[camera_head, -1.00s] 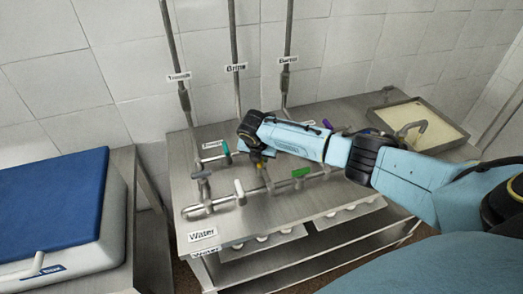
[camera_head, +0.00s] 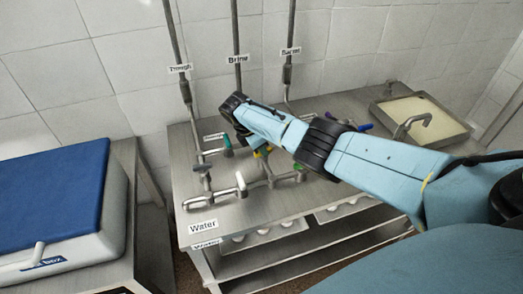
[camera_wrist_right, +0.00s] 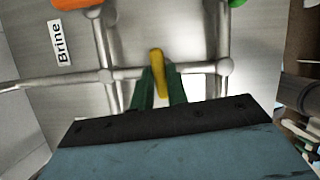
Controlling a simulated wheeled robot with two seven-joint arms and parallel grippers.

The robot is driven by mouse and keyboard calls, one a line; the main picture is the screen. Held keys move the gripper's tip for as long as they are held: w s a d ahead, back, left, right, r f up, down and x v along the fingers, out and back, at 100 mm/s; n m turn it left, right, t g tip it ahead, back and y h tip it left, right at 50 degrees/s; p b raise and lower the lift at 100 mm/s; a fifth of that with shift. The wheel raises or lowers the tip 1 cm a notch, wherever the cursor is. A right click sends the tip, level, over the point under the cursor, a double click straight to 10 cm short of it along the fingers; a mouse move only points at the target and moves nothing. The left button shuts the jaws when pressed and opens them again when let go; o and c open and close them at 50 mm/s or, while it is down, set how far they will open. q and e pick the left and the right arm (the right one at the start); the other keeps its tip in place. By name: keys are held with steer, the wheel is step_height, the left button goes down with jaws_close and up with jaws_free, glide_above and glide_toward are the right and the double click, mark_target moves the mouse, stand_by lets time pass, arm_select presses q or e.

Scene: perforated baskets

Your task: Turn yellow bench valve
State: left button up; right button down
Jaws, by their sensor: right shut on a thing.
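The gripper is shut on the handle, over the pipe junction. My right arm comes in from the right across the bench. How far the valve is turned is hard to tell. My left gripper is not in view.
Metal pipes and other valves with teal (camera_head: 227,141), white (camera_head: 241,184) and green (camera_head: 300,167) handles surround the yellow one on the steel bench (camera_head: 190,180). An orange handle (camera_wrist_right: 76,3) shows in the right wrist view. A tray (camera_head: 415,108) with a tap is at the back right.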

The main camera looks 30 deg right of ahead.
steer(key=shift+d+m+b, duration=0.1)
steer(key=shift+m+b, duration=0.2)
steer(key=shift+m, duration=0.3)
steer(key=shift+g, duration=0.3)
steer(key=c, duration=1.4)
jaws_free()
steer(key=shift+w+a+r, duration=0.1)
steer(key=shift+a+r, duration=0.1)
steer(key=shift+r, duration=0.3)
steer(key=p+v, duration=0.1)
steer(key=v, duration=1.1)
steer(key=shift+r, duration=0.2)
